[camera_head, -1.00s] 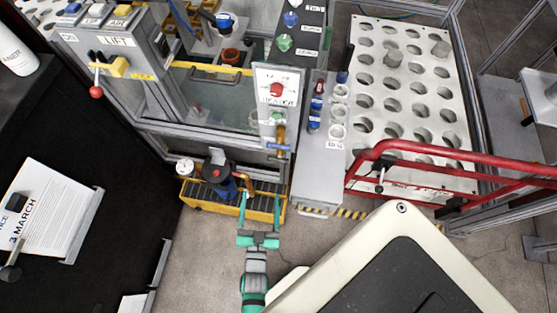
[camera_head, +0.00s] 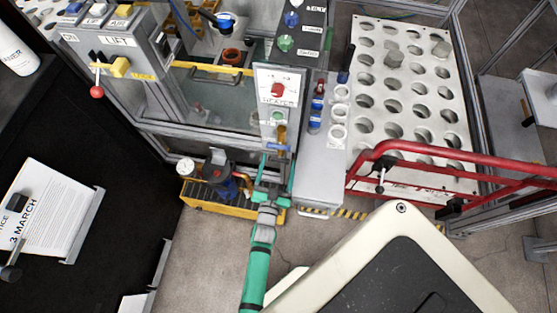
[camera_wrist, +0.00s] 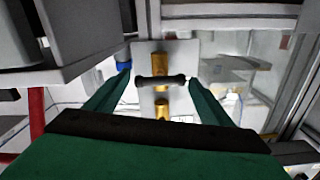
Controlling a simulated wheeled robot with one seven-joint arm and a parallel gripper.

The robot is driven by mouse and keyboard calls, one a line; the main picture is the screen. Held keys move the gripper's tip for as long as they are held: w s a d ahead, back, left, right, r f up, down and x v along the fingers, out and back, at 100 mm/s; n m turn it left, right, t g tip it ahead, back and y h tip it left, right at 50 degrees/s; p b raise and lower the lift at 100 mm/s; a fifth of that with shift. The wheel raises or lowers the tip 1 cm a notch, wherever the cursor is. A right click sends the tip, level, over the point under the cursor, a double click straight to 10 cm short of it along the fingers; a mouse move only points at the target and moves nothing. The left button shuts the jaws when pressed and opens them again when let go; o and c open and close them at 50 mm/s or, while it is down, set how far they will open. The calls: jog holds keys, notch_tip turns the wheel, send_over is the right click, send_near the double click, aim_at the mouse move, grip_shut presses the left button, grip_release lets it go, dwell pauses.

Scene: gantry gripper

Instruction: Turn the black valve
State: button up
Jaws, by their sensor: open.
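The black valve (camera_wrist: 161,81) shows in the wrist view as a dark horizontal bar handle with brass fittings above and below it, against a pale plate. My gripper (camera_head: 279,160) is open. Its two green fingers stand to the left and right of the handle in the wrist view, with a gap on both sides. I cannot tell how far the fingertips are from it in depth.
A yellow tray (camera_head: 200,206) with a black-and-blue pump (camera_head: 217,172) stands left of my gripper. A grey cabinet (camera_head: 318,175) is close on the right, with a red rail (camera_head: 440,155) beyond. Bare floor lies below.

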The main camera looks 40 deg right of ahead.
jog(key=shift+x, duration=1)
jog(key=c, duration=0.8)
jog(key=shift+o, duration=0.2)
